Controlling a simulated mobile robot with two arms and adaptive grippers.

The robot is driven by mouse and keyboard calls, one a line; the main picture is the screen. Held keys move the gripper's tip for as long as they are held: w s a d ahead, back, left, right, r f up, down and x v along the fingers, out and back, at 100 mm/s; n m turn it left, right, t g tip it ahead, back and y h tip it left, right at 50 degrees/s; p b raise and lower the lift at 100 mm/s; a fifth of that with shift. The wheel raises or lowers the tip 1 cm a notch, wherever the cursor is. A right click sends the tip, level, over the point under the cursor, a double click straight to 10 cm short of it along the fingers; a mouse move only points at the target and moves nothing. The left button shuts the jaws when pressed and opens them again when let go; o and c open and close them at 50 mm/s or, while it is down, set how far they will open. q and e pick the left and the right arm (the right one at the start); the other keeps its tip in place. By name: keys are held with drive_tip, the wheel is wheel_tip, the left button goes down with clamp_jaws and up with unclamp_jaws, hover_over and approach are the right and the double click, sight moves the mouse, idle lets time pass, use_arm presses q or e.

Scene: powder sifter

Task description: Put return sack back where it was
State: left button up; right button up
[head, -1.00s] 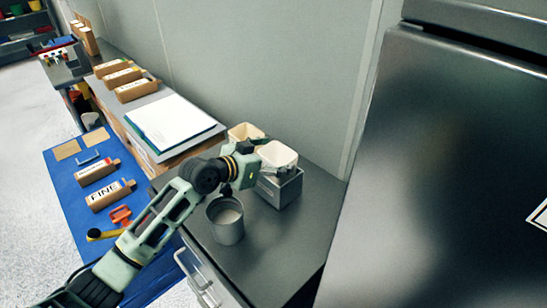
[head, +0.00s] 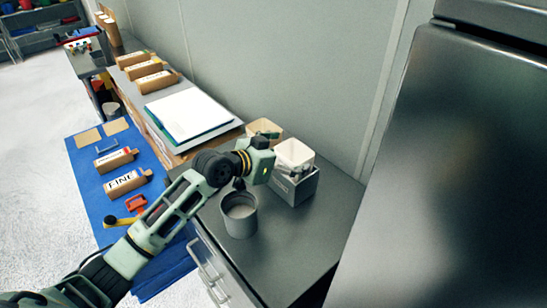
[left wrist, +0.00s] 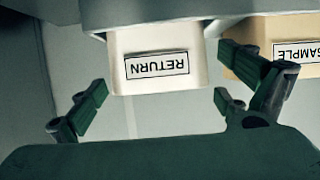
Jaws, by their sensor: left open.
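The return sack (head: 294,153) is a white, open-topped container. It stands in the grey metal holder (head: 296,188) on the dark counter. In the left wrist view the white sack (left wrist: 158,60) shows its RETURN label upside down. My left gripper (head: 278,168) is at the sack's near left side in the head view. Its fingers (left wrist: 162,100) are spread wide in the left wrist view, one towards each side of the sack, holding nothing. Whether they touch it I cannot tell. My right gripper is not in view.
A tan sack labelled SAMPLE (left wrist: 268,45) stands beside the return sack. A grey cup of powder (head: 239,215) stands on the counter in front, close to my left arm. A steel cabinet (head: 450,180) is at the right. The counter's front right is clear.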

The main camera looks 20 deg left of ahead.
use_arm(q)
drive_tip(key=b+v, duration=0.2)
drive_tip(key=v, duration=0.9)
